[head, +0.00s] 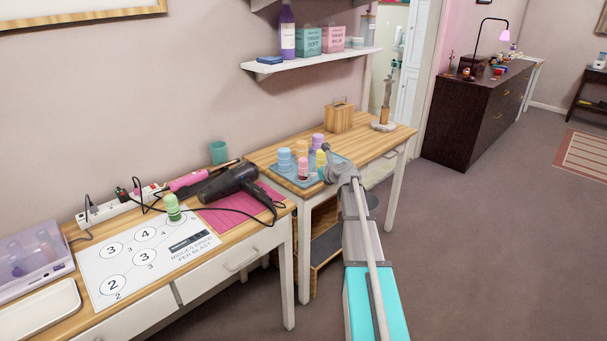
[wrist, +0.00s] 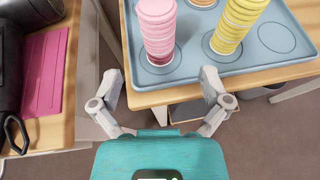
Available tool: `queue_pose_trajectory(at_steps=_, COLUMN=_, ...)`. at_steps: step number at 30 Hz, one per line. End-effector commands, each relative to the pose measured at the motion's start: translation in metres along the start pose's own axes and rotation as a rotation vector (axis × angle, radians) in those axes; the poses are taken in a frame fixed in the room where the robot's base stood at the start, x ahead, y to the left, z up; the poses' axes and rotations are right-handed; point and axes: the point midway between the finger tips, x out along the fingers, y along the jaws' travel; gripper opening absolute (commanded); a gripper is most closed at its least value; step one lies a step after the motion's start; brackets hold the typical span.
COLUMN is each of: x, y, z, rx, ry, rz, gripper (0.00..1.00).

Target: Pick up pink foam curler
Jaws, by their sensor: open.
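In the wrist view a tall ribbed pink curler (wrist: 157,30) stands upright in a ringed spot near the front edge of the blue-grey tray (wrist: 190,75). Its lower end looks dark red. A yellow curler (wrist: 238,25) stands to its right. My gripper (wrist: 162,85) is open and empty, its fingers apart in front of the tray edge, with the pink curler ahead between their lines. In the head view my gripper (head: 330,160) is at the right side of the tray (head: 284,178), partly hiding it. I cannot clearly tell the pink curler there.
Blue curlers (head: 285,160) and a purple curler (head: 318,140) also stand on the tray. A wooden box (head: 340,118) and a stand (head: 384,110) are behind it. A black hair dryer (head: 235,182), pink mat (head: 232,214) and green curler (head: 172,207) are on the left desk.

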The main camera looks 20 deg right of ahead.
Motion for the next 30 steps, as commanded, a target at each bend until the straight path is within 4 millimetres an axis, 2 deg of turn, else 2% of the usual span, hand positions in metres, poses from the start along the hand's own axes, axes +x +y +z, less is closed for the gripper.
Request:
queue_pose_trajectory(at_steps=1, x=0.011, y=-0.001, z=-0.002, rx=0.0, ry=0.0, rz=0.001, gripper=0.97)
queue_pose_trajectory(at_steps=6, x=0.026, y=0.0, z=-0.001, rx=-0.001, ry=0.0, rz=0.001, gripper=0.97)
queue_pose_trajectory(at_steps=21, x=0.031, y=0.001, z=0.0, rx=-0.001, ry=0.0, rz=0.001, gripper=0.97)
queue_pose_trajectory(at_steps=30, x=0.06, y=0.001, z=0.0, rx=-0.001, ry=0.0, rz=0.002, gripper=0.97)
